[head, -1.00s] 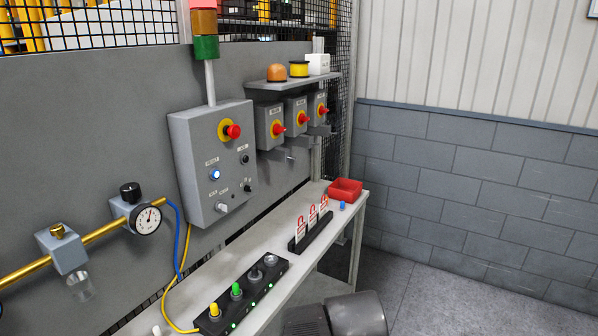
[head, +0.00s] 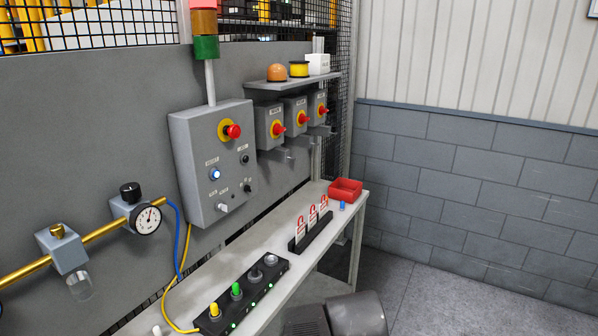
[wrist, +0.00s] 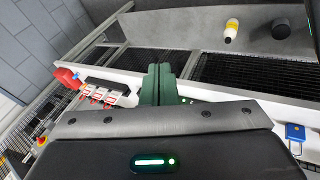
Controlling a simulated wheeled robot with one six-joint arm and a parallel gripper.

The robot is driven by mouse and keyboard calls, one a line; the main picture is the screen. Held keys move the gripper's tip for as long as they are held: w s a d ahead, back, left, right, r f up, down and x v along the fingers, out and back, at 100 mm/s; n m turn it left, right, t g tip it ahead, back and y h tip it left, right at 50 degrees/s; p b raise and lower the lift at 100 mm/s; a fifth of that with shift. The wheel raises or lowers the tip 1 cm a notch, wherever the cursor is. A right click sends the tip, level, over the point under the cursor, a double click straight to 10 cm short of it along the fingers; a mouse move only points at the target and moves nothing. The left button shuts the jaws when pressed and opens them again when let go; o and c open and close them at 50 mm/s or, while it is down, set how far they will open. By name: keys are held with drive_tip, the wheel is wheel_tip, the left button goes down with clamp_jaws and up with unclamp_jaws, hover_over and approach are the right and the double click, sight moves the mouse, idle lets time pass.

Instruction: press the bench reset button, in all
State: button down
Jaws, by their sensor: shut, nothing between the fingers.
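A grey control box (head: 211,150) is fixed to the wall panel above the bench (head: 258,232) in the head view. On its front, a round blue-lit button (head: 215,174) sits below a red emergency-stop button (head: 233,131) on a yellow ring. The label over the blue button is too small to read surely, so I cannot confirm it is the reset button. My gripper (wrist: 158,84) shows in the wrist view as two dark green fingers, shut and empty, over the bench area. No contact with a button shows. The fingers are out of the head view.
A black strip with several knobs (head: 236,289) and a rack with red padlock tags (head: 313,236) lie on the bench. A red bin (head: 345,189) stands at its far end. Switch boxes (head: 295,117) hang under a shelf. A gauge (head: 146,220) is at left. Floor at right is clear.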

drive_tip(key=w+d+r+t+h+b, duration=0.1)
drive_tip(key=w+d+r+t+b, duration=0.25)
drive_tip(key=w, duration=0.45)
drive_tip(key=w+d+r+t+h+b, duration=0.25)
drive_tip(key=w+r+t+b, duration=0.2)
drive_tip(key=w, duration=0.45)
drive_tip(key=d+r+m+h+b, duration=0.2)
drive_tip(key=d+r+m+h, duration=0.1)
drive_tip(key=d+h, duration=0.4)
drive_tip(key=d+r+m+h+b, duration=0.2)
drive_tip(key=d+r+m+h, duration=0.2)
drive_tip(key=d+h, duration=0.3)
drive_tip(key=shift+s+d+r+g+h, duration=0.35)
drive_tip(key=shift+s+d+g, duration=0.1)
drive_tip(key=shift+d, duration=0.65)
drive_tip(key=shift+w+d, duration=0.1)
